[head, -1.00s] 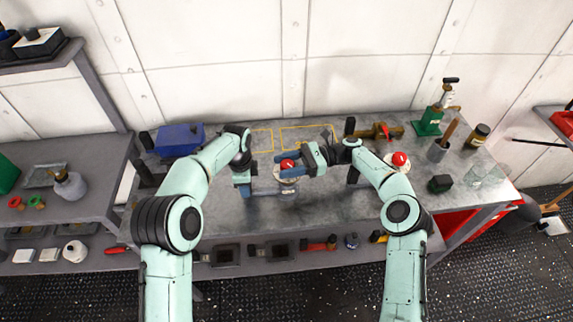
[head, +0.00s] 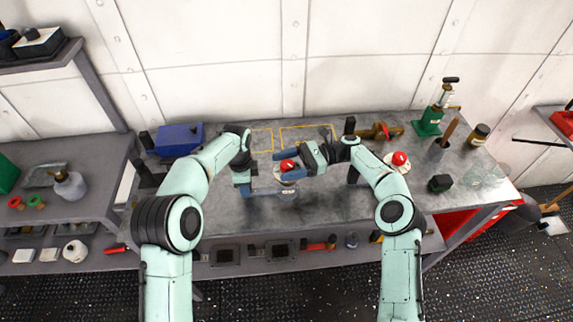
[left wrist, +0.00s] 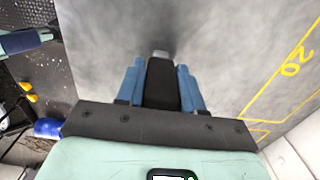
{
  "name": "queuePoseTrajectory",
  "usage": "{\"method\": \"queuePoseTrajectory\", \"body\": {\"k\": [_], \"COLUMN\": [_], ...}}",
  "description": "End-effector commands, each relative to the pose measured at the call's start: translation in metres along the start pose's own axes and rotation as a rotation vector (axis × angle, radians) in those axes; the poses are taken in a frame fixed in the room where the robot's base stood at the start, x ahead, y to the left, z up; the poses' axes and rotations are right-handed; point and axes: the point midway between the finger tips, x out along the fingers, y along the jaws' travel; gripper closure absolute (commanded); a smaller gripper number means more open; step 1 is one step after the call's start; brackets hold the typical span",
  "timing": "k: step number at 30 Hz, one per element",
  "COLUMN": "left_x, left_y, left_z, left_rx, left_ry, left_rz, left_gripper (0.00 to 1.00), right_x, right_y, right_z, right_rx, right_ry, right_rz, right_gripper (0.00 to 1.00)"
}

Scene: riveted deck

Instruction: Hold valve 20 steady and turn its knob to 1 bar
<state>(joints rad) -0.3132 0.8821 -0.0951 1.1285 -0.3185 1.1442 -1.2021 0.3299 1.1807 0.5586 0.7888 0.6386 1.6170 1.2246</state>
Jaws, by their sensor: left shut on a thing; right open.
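Valve 20 has a red knob (head: 288,165) and a pale body (head: 289,180). It is at the middle of the bench in the head view. My left gripper (head: 287,190) is shut on the valve's lower part, coming from the left. The left wrist view shows its blue fingers (left wrist: 160,80) with a dark piece between them and a small grey tip beyond; the knob is not seen there. My right gripper (head: 287,164) is open, its blue fingers on either side of the red knob. The knob's pointer and scale are too small to read.
A yellow outline (head: 305,134) lies on the bench behind; the number 20 (left wrist: 290,68) shows in the left wrist view. Another red-knobbed valve (head: 399,159) stands to the right. A blue box (head: 180,139) is at the left, a green jack (head: 430,121) at the back right.

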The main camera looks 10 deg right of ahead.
Motion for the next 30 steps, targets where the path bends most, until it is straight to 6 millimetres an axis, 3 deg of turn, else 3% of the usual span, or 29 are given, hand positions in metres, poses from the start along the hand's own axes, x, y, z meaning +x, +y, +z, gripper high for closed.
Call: {"method": "queuePoseTrajectory", "body": {"k": [5, 12, 18, 30], "left_x": [-0.001, -0.001, -0.001, -0.001], "left_y": [-0.001, -0.001, -0.001, -0.001], "left_z": [0.000, 0.000, 0.000, 0.000], "left_rx": [-0.001, -0.001, -0.001, -0.001], "left_ry": [0.000, 0.000, 0.001, 0.001], "left_rz": [-0.002, -0.002, -0.002, -0.003], "left_gripper": [1.00, 1.00, 1.00, 1.00], "right_x": [0.000, 0.000, 0.000, 0.000], "right_y": [0.000, 0.000, 0.000, 0.000], "right_z": [0.017, 0.065, 0.092, 0.101], "right_rx": [-0.003, -0.005, -0.002, -0.001], "right_ry": [0.001, 0.002, 0.000, 0.000], "right_rz": [0.000, 0.000, -0.001, 0.000], "right_gripper": [0.30, 0.30, 0.30, 0.30]}}
